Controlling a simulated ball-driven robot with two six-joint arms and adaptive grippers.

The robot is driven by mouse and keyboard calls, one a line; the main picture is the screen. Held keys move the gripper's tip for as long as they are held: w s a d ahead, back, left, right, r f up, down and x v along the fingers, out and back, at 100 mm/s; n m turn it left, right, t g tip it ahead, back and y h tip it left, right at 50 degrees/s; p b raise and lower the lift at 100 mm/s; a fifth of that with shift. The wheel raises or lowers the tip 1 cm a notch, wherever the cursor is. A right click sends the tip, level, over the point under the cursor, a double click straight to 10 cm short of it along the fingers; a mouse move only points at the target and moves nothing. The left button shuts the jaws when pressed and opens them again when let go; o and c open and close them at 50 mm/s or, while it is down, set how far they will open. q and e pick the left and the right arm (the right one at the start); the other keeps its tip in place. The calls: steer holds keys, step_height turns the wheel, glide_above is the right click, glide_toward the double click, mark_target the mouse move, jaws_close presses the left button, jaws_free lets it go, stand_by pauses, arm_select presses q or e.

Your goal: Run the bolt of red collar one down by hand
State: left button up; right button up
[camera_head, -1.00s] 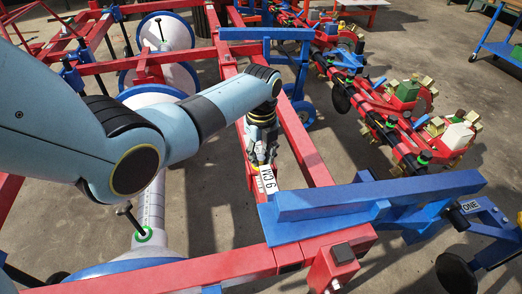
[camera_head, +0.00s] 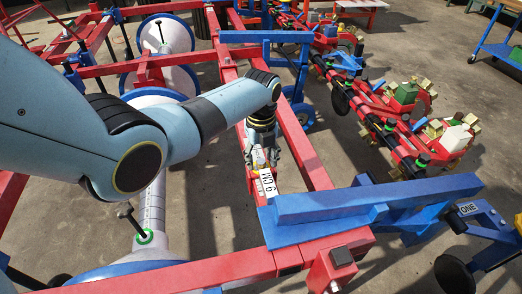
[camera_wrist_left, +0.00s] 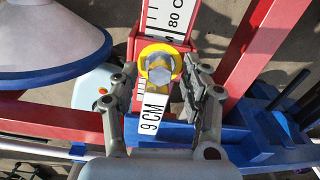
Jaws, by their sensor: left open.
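A grey hex bolt head (camera_wrist_left: 160,69) with a yellow ring (camera_wrist_left: 147,55) around it sits on a red bar in the left wrist view. I cannot tell whether the red part under it is red collar one. My left gripper (camera_wrist_left: 160,88) is open, with one finger on each side of the bolt head. The right finger is very close to it; contact is not clear. In the head view my left gripper (camera_head: 262,157) points down at the red frame, and a bit of yellow shows between its fingers. My right gripper is not in view.
A white "9 CM" label (camera_head: 265,185) lies beside the bolt. A blue beam (camera_head: 380,197) crosses the frame in front of the gripper. A white-and-blue hopper (camera_wrist_left: 50,40) stands left of the bolt.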

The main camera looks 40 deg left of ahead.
arm_select(q)
step_height(320, 180, up, 12)
steer(key=shift+f, duration=0.15)
stand_by(0.4)
step_height(320, 180, up, 8)
glide_above(261, 161)
steer(key=shift+f, duration=0.25)
stand_by(0.4)
